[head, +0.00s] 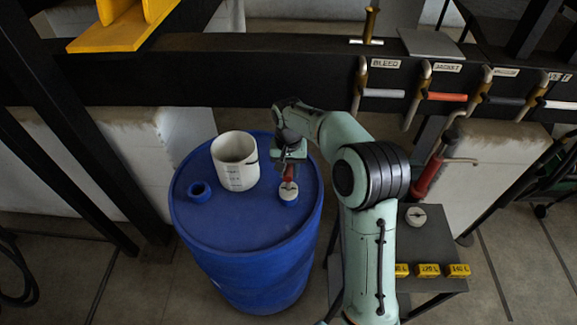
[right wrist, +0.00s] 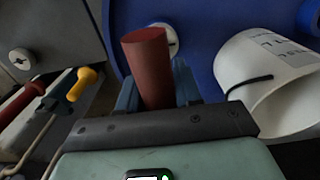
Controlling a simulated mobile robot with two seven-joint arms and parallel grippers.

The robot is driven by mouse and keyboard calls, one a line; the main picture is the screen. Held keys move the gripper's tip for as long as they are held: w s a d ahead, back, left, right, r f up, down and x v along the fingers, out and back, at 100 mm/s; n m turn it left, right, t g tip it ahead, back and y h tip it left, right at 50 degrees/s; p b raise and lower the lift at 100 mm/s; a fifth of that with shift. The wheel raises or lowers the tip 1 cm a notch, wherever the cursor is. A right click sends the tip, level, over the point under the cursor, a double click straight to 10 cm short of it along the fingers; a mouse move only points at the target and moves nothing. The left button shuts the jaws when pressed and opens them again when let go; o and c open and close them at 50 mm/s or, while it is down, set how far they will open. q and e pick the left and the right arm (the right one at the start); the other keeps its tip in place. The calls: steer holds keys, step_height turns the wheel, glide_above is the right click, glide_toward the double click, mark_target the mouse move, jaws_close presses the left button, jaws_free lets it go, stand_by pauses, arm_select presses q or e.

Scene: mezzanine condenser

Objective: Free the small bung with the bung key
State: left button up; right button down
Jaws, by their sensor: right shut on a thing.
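My right gripper (head: 289,160) is shut on the red handle of the bung key (head: 289,173) above the top of the blue drum (head: 245,230). The handle (right wrist: 148,65) also stands between my fingers in the right wrist view. The small bung (head: 288,192), pale and round, sits in a blue collar on the drum's right side, directly below the key. In the right wrist view the bung (right wrist: 172,42) shows partly behind the handle. The key's lower end appears at the bung; I cannot tell how it is seated. My left gripper is not in view.
A white jug (head: 235,160) stands on the drum, left of my gripper. An open blue neck (head: 199,192) is at the drum's left. A side table (head: 430,245) holds another pale bung (head: 416,215) and yellow blocks (head: 429,270).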

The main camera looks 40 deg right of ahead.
steer(key=shift+f+b, duration=0.3)
steer(key=shift+f, duration=0.65)
steer(key=shift+r+n, duration=0.2)
steer(key=shift+n, duration=0.6)
steer(key=shift+n+p, duration=0.35)
steer(key=shift+n, duration=0.55)
steer(key=n, duration=0.4)
steer(key=shift+w+n+p, duration=0.15)
steer(key=shift+n+p, duration=0.15)
steer(key=shift+n, duration=0.1)
steer(key=n, duration=0.4)
steer(key=shift+n+p, duration=0.3)
steer(key=shift+n, duration=0.1)
steer(key=n, duration=0.3)
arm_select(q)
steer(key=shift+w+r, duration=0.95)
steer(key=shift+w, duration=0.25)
arm_select(e)
steer(key=shift+r, duration=2.45)
